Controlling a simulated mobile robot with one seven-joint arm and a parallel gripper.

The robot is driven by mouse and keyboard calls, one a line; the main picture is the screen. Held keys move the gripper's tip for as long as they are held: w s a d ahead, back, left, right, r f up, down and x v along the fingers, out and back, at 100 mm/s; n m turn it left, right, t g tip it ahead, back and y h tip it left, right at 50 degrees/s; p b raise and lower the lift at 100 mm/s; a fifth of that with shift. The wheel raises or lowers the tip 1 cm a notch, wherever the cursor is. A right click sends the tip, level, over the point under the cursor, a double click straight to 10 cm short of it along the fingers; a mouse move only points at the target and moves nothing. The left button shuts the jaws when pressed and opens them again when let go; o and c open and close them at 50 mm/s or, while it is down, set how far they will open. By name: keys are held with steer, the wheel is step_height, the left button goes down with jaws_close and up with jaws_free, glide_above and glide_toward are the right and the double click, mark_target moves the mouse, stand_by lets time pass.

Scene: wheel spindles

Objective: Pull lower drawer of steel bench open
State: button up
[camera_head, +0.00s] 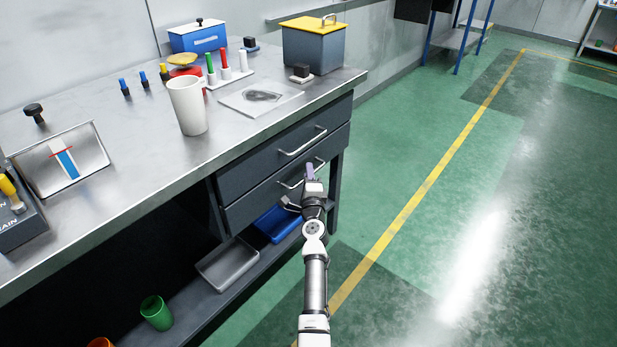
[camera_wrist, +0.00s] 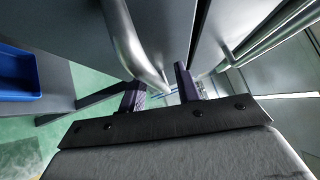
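The steel bench (camera_head: 130,180) has two dark grey drawers at its right end. The lower drawer (camera_head: 255,205) looks closed, its front about flush with the upper drawer (camera_head: 265,155). My gripper (camera_head: 299,187) is at the lower drawer's bar handle (camera_head: 289,184), partly covering it in the head view. In the wrist view the lower handle (camera_wrist: 134,45) runs down toward the gap between my spread fingers (camera_wrist: 158,82). The gripper is open; I cannot tell whether either finger touches the bar. The upper handle (camera_wrist: 275,35) is to the right in the wrist view.
Below the drawers, a shelf holds a blue bin (camera_head: 277,224), a grey bin (camera_head: 228,264) and a green cup (camera_head: 156,312). A white cup (camera_head: 187,106) and a blue-grey box with yellow lid (camera_head: 314,48) stand on top. The green floor right of my arm is clear.

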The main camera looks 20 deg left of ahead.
jaws_close()
stand_by(0.3)
